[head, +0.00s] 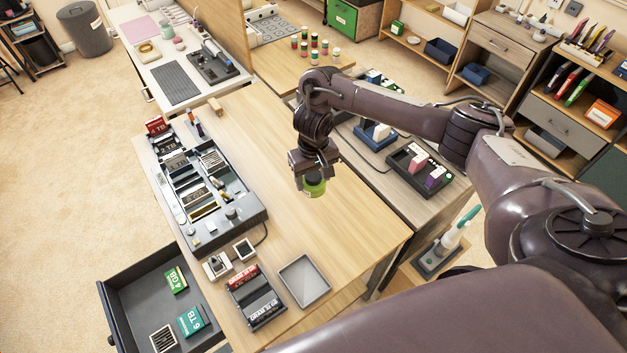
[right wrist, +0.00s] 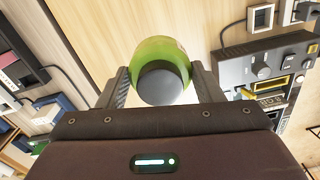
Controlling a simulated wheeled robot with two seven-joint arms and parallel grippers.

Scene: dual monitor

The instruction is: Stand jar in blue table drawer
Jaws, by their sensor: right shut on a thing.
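A green jar with a dark cap (head: 314,187) hangs above the light wooden table (head: 340,220). My right gripper (head: 314,176) is shut on it. In the right wrist view the jar (right wrist: 155,47) sits between the two fingers, its dark round end toward the camera. In the head view its green end points down, clear of the tabletop. An open dark blue-grey drawer (head: 142,291) sticks out at the table's lower left, apart from the jar. My left gripper is not in view.
The drawer holds a green box (head: 175,280), a teal box (head: 192,321) and a small striped piece (head: 163,338), with bare floor between. A long grey console (head: 250,219), a grey tray (head: 304,281) and a black-and-red device (head: 256,300) stand on the table.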

